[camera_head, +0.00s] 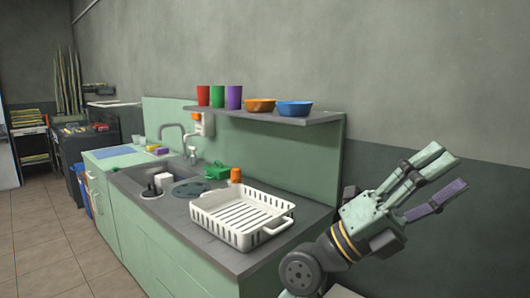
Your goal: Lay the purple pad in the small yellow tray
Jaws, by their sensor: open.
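A small purple item (161,151), which looks like the pad, is on the green counter left of the sink. A small yellow item (151,148), possibly the tray, is right beside it. They are too small here to tell whether they touch or whether one lies in the other. My gripper (444,178) is raised at the right, in front of the wall, far from both. Its fingers are apart; one finger has a purple part. I see nothing between them.
A white dish rack (241,234) stands on the grey counter. Left of it are the sink (133,181) with a faucet, a green object (217,170) and an orange-topped item (236,175). A shelf (262,116) above holds cups and bowls. The tiled floor (45,245) at left is clear.

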